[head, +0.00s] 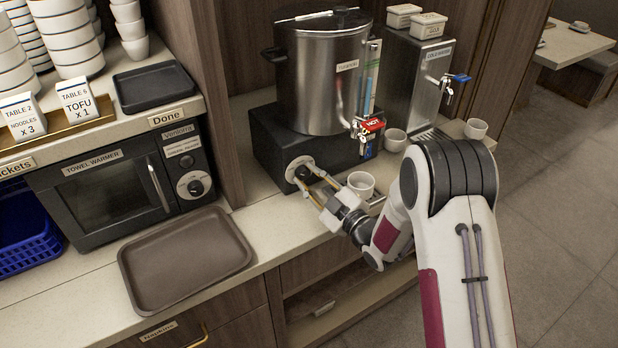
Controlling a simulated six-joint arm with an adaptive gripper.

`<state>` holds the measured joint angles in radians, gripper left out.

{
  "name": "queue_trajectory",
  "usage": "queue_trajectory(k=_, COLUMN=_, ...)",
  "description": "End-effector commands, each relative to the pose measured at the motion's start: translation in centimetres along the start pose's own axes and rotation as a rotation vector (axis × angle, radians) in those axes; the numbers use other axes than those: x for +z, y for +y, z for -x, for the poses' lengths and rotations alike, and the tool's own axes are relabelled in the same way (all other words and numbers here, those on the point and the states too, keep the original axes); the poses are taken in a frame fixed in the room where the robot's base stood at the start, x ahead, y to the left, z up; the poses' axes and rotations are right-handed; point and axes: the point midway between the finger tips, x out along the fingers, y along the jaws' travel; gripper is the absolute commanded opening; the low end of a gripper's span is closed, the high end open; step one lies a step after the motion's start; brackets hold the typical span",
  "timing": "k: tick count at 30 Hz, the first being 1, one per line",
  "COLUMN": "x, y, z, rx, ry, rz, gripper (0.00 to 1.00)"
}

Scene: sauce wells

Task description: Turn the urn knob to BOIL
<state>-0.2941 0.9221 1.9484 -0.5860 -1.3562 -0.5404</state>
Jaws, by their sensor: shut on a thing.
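The urn (318,75) is a tall steel cylinder with a black lid, standing on a black base (270,140) at the counter's back. A red HOT tag and a tap are on its right side. The urn knob (303,173) is dark and sits on a pale round dial (293,163) on the base's front. My gripper (308,183) reaches in from the lower right and is shut on the knob, one finger on either side of it. The dial's markings are too small to read, and the fingers and knob hide part of it, so I cannot tell the setting.
A white cup (361,184) stands close to the right of my gripper. More cups (395,140) are near the taps. A cold-water dispenser (418,80) stands right of the urn. A towel warmer (120,185) and an empty brown tray (185,258) are at left.

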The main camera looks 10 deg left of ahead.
Motion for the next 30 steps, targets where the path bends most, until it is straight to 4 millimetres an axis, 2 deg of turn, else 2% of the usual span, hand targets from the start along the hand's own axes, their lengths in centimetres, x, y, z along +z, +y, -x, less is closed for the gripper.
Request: queue_trajectory(k=30, x=-0.04, y=-0.36, z=-0.04, rx=0.054, ry=0.048, rz=-0.884, gripper=0.04)
